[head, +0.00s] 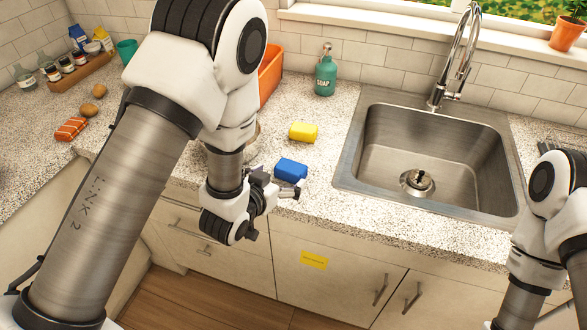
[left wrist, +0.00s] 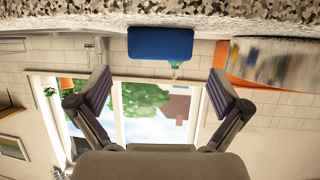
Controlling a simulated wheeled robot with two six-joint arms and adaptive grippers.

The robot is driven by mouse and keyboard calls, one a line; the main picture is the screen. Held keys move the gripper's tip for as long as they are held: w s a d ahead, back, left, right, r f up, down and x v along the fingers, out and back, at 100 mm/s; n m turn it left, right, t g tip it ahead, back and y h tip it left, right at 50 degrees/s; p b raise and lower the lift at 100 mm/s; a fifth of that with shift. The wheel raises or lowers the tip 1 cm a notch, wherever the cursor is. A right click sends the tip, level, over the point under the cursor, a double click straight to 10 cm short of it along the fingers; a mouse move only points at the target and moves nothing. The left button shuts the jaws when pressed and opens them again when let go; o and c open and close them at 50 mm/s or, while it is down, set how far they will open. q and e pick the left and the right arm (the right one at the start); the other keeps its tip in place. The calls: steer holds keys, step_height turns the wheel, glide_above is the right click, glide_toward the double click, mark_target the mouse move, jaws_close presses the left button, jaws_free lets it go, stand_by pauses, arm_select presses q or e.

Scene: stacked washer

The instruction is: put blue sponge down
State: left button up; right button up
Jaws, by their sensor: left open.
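The blue sponge (head: 291,170) rests on the speckled counter near its front edge, left of the sink. In the left wrist view, which is upside down, the blue sponge (left wrist: 160,43) sits against the counter surface, ahead of my fingers. My left gripper (head: 285,190) is at the counter's front edge, close to the sponge. In the left wrist view my left gripper (left wrist: 160,85) is open, its fingers apart with nothing between them. My right arm shows at the right edge, but its gripper is out of view.
A yellow sponge (head: 304,131) lies behind the blue one. A soap bottle (head: 326,72) stands by the wall, and an orange container (head: 270,75) is partly hidden by my left arm. The steel sink (head: 352,180) and faucet (head: 455,60) are to the right.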

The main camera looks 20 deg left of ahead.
mark_target(287, 172)
arm_select(q)
steer(key=shift+x, duration=0.75)
steer(key=shift+w+d+p, duration=0.1)
steer(key=shift+w+p, duration=0.1)
steer(key=shift+p, duration=0.2)
steer(key=shift+p+x, duration=0.75)
steer(key=shift+x, duration=0.25)
steer(key=x, duration=0.2)
steer(key=shift+w+f, duration=0.3)
steer(key=shift+f, duration=0.05)
steer(key=shift+s+r, duration=0.2)
steer(key=shift+s, duration=0.05)
steer(key=c, duration=0.8)
steer(key=shift+c, duration=0.2)
